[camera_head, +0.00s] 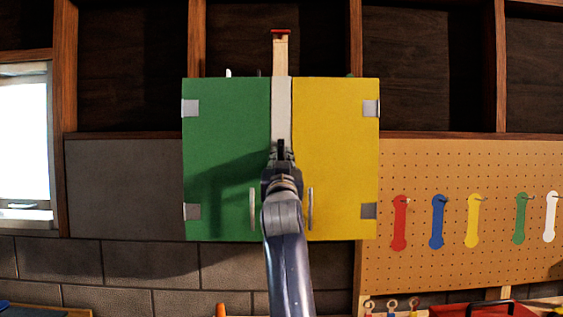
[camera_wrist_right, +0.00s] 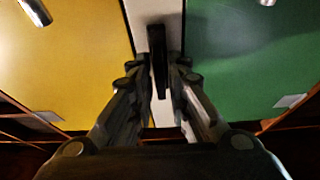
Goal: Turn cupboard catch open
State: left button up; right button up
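The cupboard has a green door (camera_head: 226,130) on the left and a yellow door (camera_head: 336,130) on the right in the head view, both closed. A pale strip (camera_head: 281,105) runs between them. The dark, bar-shaped catch (camera_head: 281,148) stands upright on this strip, partly hidden by my right gripper (camera_head: 281,162). In the right wrist view, the catch (camera_wrist_right: 158,50) lies between the two fingers of the right gripper (camera_wrist_right: 161,78), which are closed in on its sides. The doors look swapped there. My left gripper is not in view.
Metal door handles (camera_head: 252,208) flank my right arm low on the doors. A wooden post with a red top (camera_head: 281,50) rises above the cupboard. A pegboard (camera_head: 430,180) with several coloured tools hangs at right. A window (camera_head: 24,140) is at far left.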

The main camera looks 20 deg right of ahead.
jog(key=shift+o, duration=0.5)
jog(key=shift+s, duration=0.1)
jog(key=v, duration=0.7)
jog(key=shift+a, duration=0.15)
jog(key=shift+s+f, duration=0.15)
